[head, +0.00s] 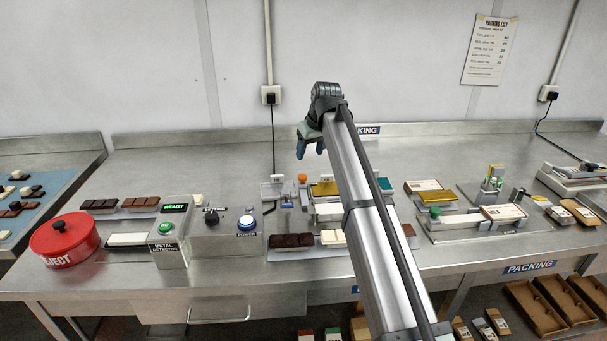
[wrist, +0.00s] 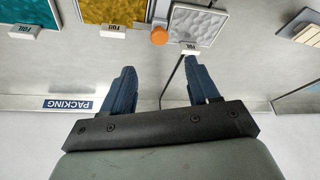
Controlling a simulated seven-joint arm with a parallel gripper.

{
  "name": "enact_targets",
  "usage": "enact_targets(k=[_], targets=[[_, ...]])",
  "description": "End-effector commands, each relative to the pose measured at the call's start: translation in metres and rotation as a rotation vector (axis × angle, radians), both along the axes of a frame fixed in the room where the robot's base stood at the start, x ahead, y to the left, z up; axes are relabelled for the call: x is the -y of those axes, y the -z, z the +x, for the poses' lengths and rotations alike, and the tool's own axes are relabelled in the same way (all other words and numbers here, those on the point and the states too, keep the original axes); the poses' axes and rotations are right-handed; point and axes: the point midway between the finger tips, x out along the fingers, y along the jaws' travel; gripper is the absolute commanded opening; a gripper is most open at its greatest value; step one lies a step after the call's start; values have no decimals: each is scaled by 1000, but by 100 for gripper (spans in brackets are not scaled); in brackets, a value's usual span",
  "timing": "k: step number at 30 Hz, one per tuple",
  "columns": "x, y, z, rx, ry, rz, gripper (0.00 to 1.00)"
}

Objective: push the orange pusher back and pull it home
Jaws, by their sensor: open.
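The orange pusher (head: 302,177) shows as a small round orange knob at the back of the bench, between the silver foil stack (head: 270,190) and the gold foil stack (head: 325,189). In the wrist view the orange knob (wrist: 159,36) lies just beyond the fingertips, roughly in line with the gap between them. My gripper (head: 310,154) is open and empty, with blue fingers, above the back of the bench. The gripper (wrist: 155,66) also shows in the wrist view, its fingers spread and apart from the knob. The pusher's lower part is not clear.
FOIL-labelled silver (wrist: 200,22), gold (wrist: 112,10) and teal (wrist: 35,12) holders flank the knob. Chocolate bars (head: 290,240) lie nearer the front. The metal detector (head: 170,240) and red reject bin (head: 64,240) stand left. My arm hides part of the bench.

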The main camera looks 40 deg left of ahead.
Motion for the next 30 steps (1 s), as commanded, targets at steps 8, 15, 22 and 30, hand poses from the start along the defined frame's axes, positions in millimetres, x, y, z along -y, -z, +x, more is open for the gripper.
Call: enact_targets(k=[8, 15, 22, 30], targets=[[-18, 46, 8, -2, 1, 0, 60], [-32, 82, 13, -1, 2, 0, 60], [-40, 103, 17, 0, 2, 1, 60], [-42, 110, 18, 0, 2, 2, 60]])
